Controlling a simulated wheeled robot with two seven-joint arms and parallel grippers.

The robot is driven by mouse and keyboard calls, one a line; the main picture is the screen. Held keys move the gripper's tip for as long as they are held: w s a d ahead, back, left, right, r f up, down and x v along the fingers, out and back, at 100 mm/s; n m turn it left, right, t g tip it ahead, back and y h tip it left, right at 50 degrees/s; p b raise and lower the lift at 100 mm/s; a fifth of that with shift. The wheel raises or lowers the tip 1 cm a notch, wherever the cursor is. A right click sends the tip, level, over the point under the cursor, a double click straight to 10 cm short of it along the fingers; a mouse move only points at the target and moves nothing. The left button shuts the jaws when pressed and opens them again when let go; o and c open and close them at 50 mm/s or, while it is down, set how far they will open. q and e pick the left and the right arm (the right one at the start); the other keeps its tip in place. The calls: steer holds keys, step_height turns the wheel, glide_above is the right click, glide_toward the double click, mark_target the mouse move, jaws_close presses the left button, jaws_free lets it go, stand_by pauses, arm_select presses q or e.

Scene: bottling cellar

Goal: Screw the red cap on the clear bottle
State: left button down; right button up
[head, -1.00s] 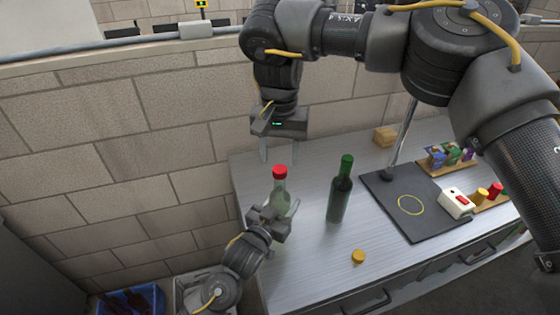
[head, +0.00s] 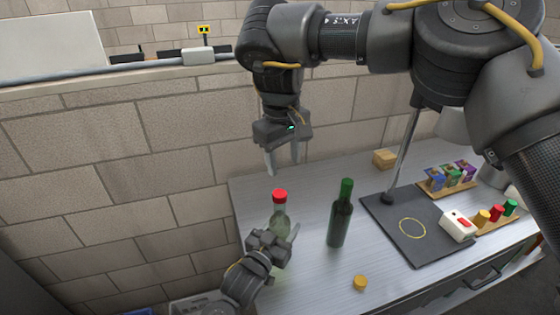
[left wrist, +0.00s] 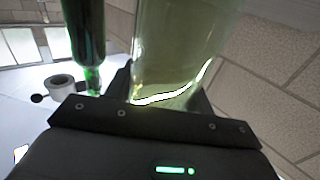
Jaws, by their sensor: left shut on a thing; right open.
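The clear bottle (head: 279,219) stands upright near the left end of the bench, with the red cap (head: 280,196) on its mouth. How tightly the cap sits cannot be told. My left gripper (head: 282,240) is shut around the bottle's body. The left wrist view shows the bottle (left wrist: 175,50) close up between the fingers. My right gripper (head: 285,168) is open and empty, pointing down above the red cap and apart from it.
A green bottle (head: 340,215) with a green cap stands to the right. A loose yellow cap (head: 360,282) lies near the front edge. A brick wall is behind.

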steer(key=n, duration=0.7)
steer(key=shift+r+n, duration=0.2)
steer(key=shift+n, duration=0.2)
steer(key=n, duration=1.4)
steer(key=shift+r+n, duration=0.1)
steer(key=shift+n, duration=0.3)
steer(key=n, duration=0.7)
steer(key=shift+s, duration=0.1)
steer(key=n, duration=0.5)
steer(key=shift+s+a, duration=0.1)
steer(key=n, duration=0.7)
steer(key=shift+s+a+f+g, duration=0.1)
steer(key=shift+f+g, duration=0.2)
steer(key=n, duration=0.7)
steer(key=shift+s+a+y, duration=0.2)
steer(key=shift+y, duration=0.1)
steer(key=n, duration=0.5)
steer(key=shift+s+n, duration=0.1)
steer(key=shift+n, duration=0.3)
